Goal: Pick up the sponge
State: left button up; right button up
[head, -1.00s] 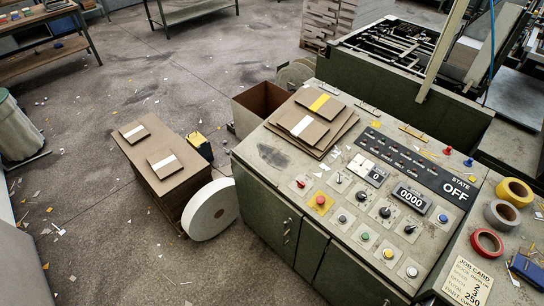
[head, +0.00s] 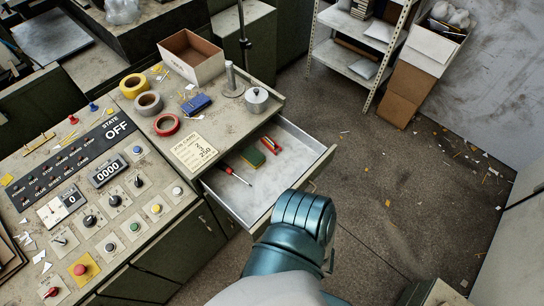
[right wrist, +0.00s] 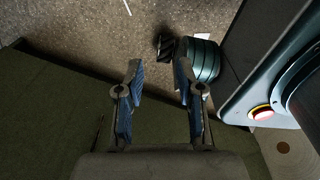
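The sponge (head: 252,159), green with a yellow edge, lies in the open drawer (head: 236,198) of the grey cabinet in the head view. A teal arm of mine reaches up from the bottom beside the drawer's front; no gripper of mine shows in the head view. In the right wrist view my right gripper (right wrist: 159,78) is open, with nothing between its blue-padded fingers. The sponge does not show in that view. My left gripper is in neither view.
A red-handled screwdriver (head: 236,176) and a red item (head: 270,145) lie near the sponge. On the cabinet top are tape rolls, a blue object (head: 197,104), a job card (head: 194,152), an open box (head: 191,58) and a metal pot (head: 256,99).

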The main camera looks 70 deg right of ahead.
aim_at(253, 156)
jog(key=z, duration=1.95)
